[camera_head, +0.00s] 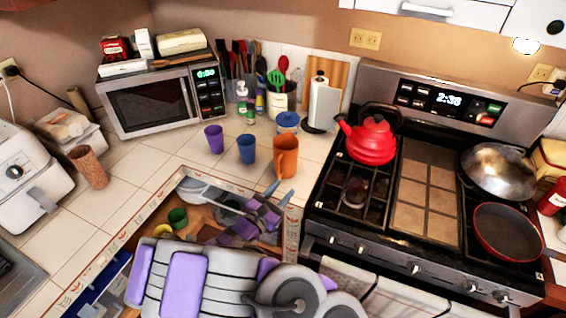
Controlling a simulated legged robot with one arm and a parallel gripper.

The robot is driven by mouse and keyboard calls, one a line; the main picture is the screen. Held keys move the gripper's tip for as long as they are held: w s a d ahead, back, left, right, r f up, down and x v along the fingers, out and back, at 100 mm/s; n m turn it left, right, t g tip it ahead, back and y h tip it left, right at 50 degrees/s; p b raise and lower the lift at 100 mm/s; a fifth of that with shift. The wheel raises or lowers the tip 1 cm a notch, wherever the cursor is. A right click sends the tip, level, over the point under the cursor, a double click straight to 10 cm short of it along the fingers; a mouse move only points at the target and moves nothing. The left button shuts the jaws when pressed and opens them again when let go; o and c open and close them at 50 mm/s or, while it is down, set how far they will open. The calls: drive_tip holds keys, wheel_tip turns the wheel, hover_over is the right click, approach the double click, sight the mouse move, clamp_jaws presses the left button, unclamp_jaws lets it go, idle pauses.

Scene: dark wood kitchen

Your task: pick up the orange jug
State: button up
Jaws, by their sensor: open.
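The orange jug (286,157) stands upright on the tiled counter, left of the stove and close to the counter's front edge. Its handle shows on its front side. My gripper (279,193) is just below the jug in the picture, with its two grey-blue fingertips apart and nothing between them. The fingertips appear near the counter edge. I cannot tell exactly how far they are from the jug. My grey and purple arm fills the lower middle and hides part of the area beneath it.
A blue cup (246,149) and a purple cup (214,139) stand left of the jug. A blue-lidded jar (287,123) stands behind it. The stove (429,195) with a red kettle (371,139) is to the right. Tiles around the jug's left are partly free.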

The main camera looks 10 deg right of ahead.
drive_tip(key=a+f+n+t+y, duration=0.2)
drive_tip(key=a+f+n+y, duration=0.25)
drive_tip(key=a+f, duration=0.2)
drive_tip(key=b, duration=0.3)
approach(278, 175)
drive_tip(key=shift+n, duration=0.25)
drive_tip(key=x, duration=0.5)
drive_tip(key=shift+w+r, duration=0.1)
drive_tip(key=shift+w, duration=0.15)
drive_tip(key=shift+w+d, duration=0.4)
drive_tip(key=shift+d, duration=0.1)
drive_tip(key=b+x, duration=0.1)
drive_tip(key=x, duration=0.2)
drive_tip(key=shift+w+a, duration=0.1)
drive_tip(key=shift+w, duration=0.65)
drive_tip(key=shift+d, duration=0.3)
drive_tip(key=shift+d, duration=0.1)
clamp_jaws()
